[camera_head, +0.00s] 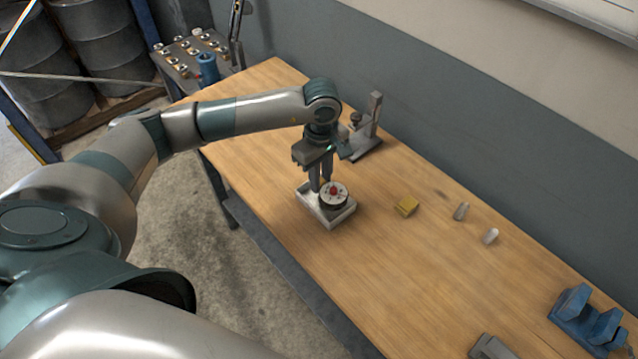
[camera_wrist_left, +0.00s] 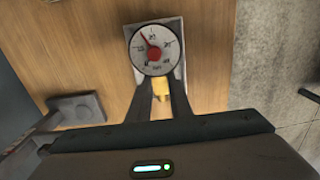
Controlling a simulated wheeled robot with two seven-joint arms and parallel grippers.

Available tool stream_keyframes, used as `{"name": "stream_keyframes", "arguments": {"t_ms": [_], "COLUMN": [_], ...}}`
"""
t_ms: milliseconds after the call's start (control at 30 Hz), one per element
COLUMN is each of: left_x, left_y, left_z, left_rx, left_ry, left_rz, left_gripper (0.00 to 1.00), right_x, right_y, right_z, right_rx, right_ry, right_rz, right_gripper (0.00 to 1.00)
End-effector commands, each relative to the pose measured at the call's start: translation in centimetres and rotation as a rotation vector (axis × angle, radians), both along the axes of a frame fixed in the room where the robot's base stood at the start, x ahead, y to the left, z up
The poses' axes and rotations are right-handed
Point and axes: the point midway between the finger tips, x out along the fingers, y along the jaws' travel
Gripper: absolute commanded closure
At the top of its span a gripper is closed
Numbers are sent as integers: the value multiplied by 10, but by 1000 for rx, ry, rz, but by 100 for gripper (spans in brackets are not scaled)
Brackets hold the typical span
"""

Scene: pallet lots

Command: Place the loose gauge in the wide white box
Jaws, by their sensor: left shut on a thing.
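The gauge (camera_head: 336,197) is a round white dial with a dark rim and a red centre. My left gripper (camera_head: 319,188) points down and is shut on it. In the left wrist view the dial (camera_wrist_left: 152,48) faces the camera, and its brass stem (camera_wrist_left: 161,88) lies between the two fingers. The white box (camera_head: 313,206) sits on the table right under the gauge, and its pale edges (camera_wrist_left: 178,27) show behind the dial in the wrist view. I cannot tell whether the gauge touches the box floor. My right gripper is not in view.
The middle front is clear. A wall runs behind.

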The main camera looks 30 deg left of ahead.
Motion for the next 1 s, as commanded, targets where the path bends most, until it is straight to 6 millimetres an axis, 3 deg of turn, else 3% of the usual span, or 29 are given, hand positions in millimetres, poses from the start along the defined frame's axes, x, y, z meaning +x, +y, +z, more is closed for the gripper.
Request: {"name": "stream_keyframes", "arguments": {"t_ms": [467, 800, 1000], "left_x": [2, 1, 2], "left_y": [5, 5, 5], "left_z": [-5, -39, -44], "left_rx": [0, -1, -1], "left_ry": [-1, 1, -2], "left_rz": [-1, 0, -1], "left_gripper": [100, 100, 100], "right_x": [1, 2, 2], "right_y": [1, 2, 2], "right_z": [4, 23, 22], "right_rx": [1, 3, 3], "right_ry": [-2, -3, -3], "right_rz": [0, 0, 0], "right_gripper": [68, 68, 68]}}
